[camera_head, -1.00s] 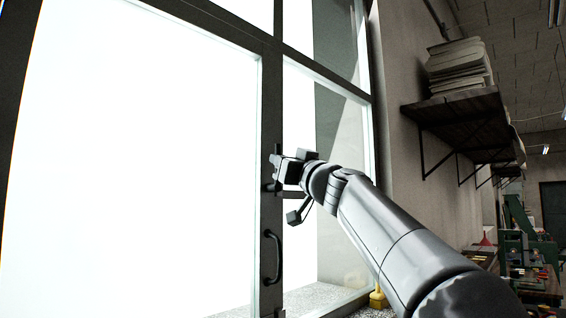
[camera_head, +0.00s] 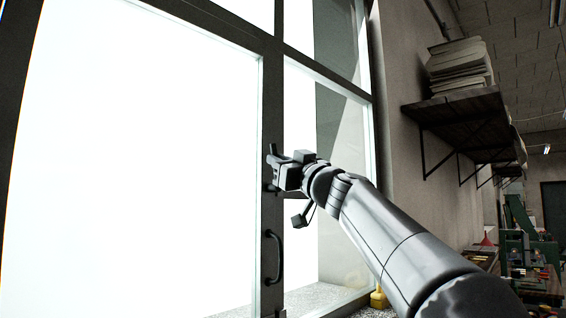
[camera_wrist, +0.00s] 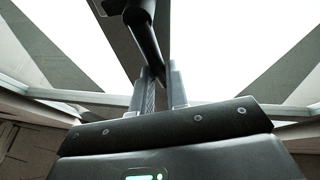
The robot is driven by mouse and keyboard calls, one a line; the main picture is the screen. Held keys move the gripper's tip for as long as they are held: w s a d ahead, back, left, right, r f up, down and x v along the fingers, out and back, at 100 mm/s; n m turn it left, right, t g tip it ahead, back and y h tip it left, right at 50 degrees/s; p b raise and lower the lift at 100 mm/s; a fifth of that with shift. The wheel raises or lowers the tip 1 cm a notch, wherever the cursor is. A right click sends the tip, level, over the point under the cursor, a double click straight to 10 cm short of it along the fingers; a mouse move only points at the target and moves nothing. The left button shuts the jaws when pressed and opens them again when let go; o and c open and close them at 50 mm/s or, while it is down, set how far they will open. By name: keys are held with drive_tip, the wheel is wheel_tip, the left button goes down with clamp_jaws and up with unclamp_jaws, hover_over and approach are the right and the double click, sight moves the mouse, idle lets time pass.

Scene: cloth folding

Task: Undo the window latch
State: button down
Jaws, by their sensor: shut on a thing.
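The window latch shows in the wrist view as a dark rounded lever (camera_wrist: 147,40) on the dark window frame. Its near end lies between the two grey fingers of my gripper (camera_wrist: 161,75), which are closed on it. In the head view my gripper (camera_head: 278,170) is at the dark upright frame bar (camera_head: 271,110), above a curved pull handle (camera_head: 274,258). There the gripper and wrist largely hide the latch, and its exact angle is hard to tell.
Bright window panes (camera_head: 140,160) fill the left. A wall shelf (camera_head: 460,112) with stacked papers (camera_head: 458,66) stands out at the right. A small yellow object (camera_head: 378,299) is by the sill. A cluttered bench (camera_head: 535,283) is at far right.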

sight(266, 189)
drive_tip(key=shift+s+a+f+n+g+y, duration=0.7)
drive_tip(key=shift+n+g, duration=1.05)
drive_tip(key=shift+n, duration=2)
drive_tip(key=shift+s+a+f+n+g+y, duration=0.3)
drive_tip(key=shift+f+n+g+y, duration=0.9)
drive_tip(key=shift+n, duration=2.5)
drive_tip(key=shift+s+a+f+n+g+y, duration=0.45)
drive_tip(key=shift+f+n+g, duration=0.7)
drive_tip(key=shift+n+g, duration=1.85)
drive_tip(key=shift+a+f+n+t, duration=0.1)
drive_tip(key=shift+n+t, duration=0.65)
drive_tip(key=shift+n, duration=0.2)
drive_tip(key=c, duration=1.4)
unclamp_jaws()
drive_tip(key=v, duration=1.1)
